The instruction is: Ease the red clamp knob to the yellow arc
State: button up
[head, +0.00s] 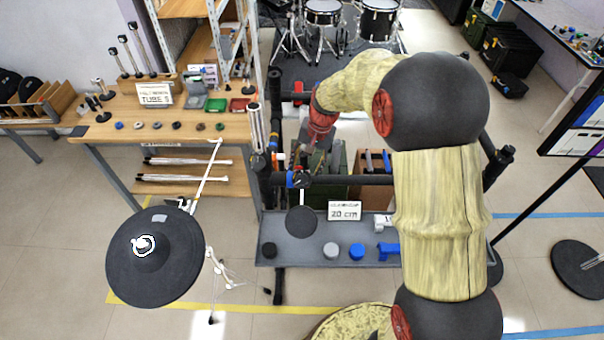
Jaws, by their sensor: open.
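My arm reaches from the right over the black tube rack, and its red wrist (322,112) points down behind the front bar. My gripper (304,156) is small and dark below it, open, with no object visible between its fingers. It is close to the rack's left end, where clamps with small coloured parts sit, among them a blue one (291,179). A small red part (298,88) shows on the rack's far left, but I cannot tell whether it is the clamp knob. I cannot make out the yellow arc at this size.
A black round pad (150,270) stands on a white stand at left. A wooden bench (100,128) is behind it. A grey tray (300,252) with blue and grey pieces and a "20 cm" card (344,211) lies below the rack. Open floor lies in front.

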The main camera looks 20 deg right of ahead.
aim_at(303, 177)
jog(key=f, duration=0.2)
jog(key=f+b, duration=0.1)
jog(key=f, duration=0.1)
jog(key=a+f, duration=0.1)
jog(key=f, duration=0.1)
jog(key=shift+w+f, duration=0.1)
jog(key=shift+w, duration=0.2)
jog(key=shift+c, duration=1.1)
jog(key=c, duration=0.9)
jog(key=shift+c, duration=0.2)
